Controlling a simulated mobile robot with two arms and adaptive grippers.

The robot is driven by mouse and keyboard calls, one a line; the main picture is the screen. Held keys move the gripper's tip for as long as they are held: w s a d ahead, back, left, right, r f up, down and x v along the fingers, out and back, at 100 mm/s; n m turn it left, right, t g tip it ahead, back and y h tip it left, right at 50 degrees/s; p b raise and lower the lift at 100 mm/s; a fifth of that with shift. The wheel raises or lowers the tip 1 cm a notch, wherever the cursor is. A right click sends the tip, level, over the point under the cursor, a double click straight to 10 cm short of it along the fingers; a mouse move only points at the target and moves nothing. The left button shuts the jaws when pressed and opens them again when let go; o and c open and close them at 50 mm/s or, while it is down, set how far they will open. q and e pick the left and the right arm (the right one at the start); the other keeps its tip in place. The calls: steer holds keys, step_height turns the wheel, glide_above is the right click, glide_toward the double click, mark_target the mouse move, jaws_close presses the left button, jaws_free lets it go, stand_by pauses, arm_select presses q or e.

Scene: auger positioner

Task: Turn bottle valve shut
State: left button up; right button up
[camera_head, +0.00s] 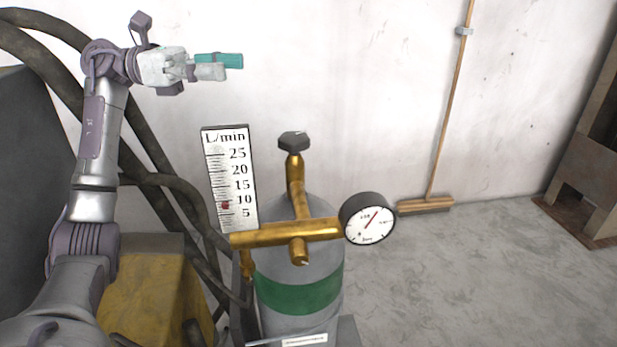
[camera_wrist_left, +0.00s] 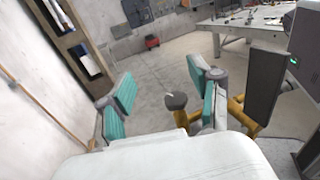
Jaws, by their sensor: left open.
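The gas bottle (camera_head: 272,266) is grey with a green band and stands at the centre of the head view. Its dark valve knob (camera_head: 294,142) tops a brass stem above the brass fittings (camera_head: 285,232). The knob also shows in the left wrist view (camera_wrist_left: 176,101), between the finger pads and beyond them. My left gripper (camera_head: 240,62) has teal pads and is up to the left of the knob and higher, apart from it. In the left wrist view the gripper (camera_wrist_left: 160,95) is open and empty. My right gripper is in neither view.
A round pressure gauge (camera_head: 368,219) sits right of the fittings, and an L/min flow scale (camera_head: 229,178) stands to their left. Dark hoses (camera_head: 165,182) run behind my left arm.

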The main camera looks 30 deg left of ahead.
arm_select(q)
steer(key=b, duration=0.9)
glide_toward(308, 139)
steer(key=a, duration=0.4)
steer(key=x, duration=0.8)
steer(key=s+x, duration=0.1)
steer(key=x, duration=0.4)
steer(key=shift+f, duration=0.1)
steer(key=shift+w+d, duration=0.25)
steer(key=shift+d, duration=0.3)
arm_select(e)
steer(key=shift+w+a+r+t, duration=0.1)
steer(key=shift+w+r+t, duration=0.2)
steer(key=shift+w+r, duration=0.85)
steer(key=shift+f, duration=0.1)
arm_select(q)
steer(key=c, duration=0.9)
steer(key=shift+d, duration=0.1)
steer(key=shift+c, duration=0.6)
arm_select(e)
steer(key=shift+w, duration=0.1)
